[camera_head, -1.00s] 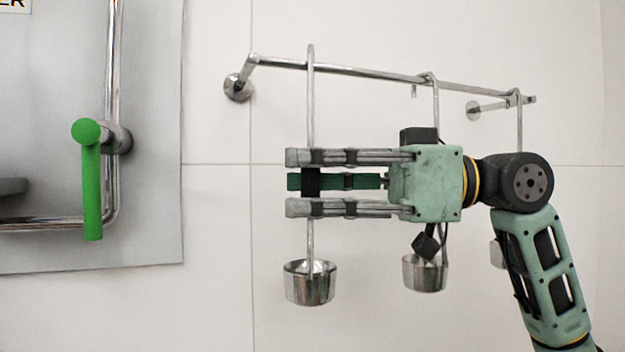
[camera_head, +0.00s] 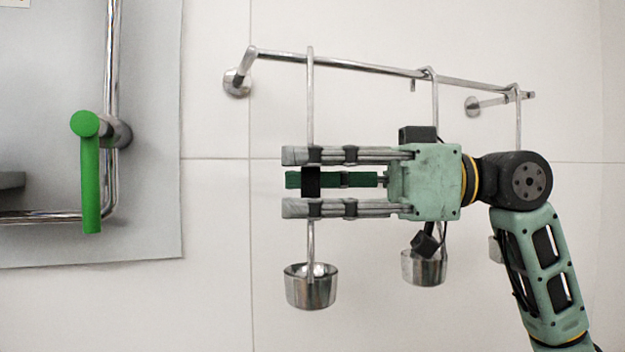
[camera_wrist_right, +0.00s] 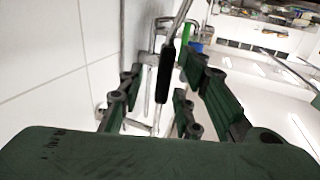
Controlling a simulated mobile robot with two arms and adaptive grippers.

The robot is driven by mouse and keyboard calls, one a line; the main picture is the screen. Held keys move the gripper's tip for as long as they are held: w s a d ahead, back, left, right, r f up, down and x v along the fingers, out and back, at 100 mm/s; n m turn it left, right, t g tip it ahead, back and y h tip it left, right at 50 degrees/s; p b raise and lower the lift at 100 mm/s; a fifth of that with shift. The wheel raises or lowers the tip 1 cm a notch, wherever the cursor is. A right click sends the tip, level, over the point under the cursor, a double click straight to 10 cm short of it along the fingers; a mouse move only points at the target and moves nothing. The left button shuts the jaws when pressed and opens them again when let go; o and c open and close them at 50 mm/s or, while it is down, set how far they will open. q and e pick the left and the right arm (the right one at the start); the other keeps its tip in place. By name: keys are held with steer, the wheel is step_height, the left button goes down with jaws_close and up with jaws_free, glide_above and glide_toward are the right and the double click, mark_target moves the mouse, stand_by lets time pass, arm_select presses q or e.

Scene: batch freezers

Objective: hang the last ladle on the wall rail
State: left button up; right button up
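The last ladle (camera_head: 310,110) hangs upright at the left part of the wall rail (camera_head: 370,71), with its hook over the rail and its steel cup (camera_head: 311,288) below. I cannot tell whether the hook touches the rail. My right gripper (camera_head: 302,180) reaches in from the right, its fingers around the ladle's black grip, hiding part of the handle. In the right wrist view the black grip (camera_wrist_right: 167,72) stands between the fingers, with gaps at its sides, so the gripper looks open. My left gripper is in neither view.
Two other ladles hang farther right: a middle one (camera_head: 434,105) and a right one (camera_head: 517,120), both partly hidden by my right arm. A grey panel with a steel bar and green handle (camera_head: 90,185) is at the left. The wall between is bare.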

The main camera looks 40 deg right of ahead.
steer(key=shift+d, duration=0.1)
steer(key=v, duration=1.2)
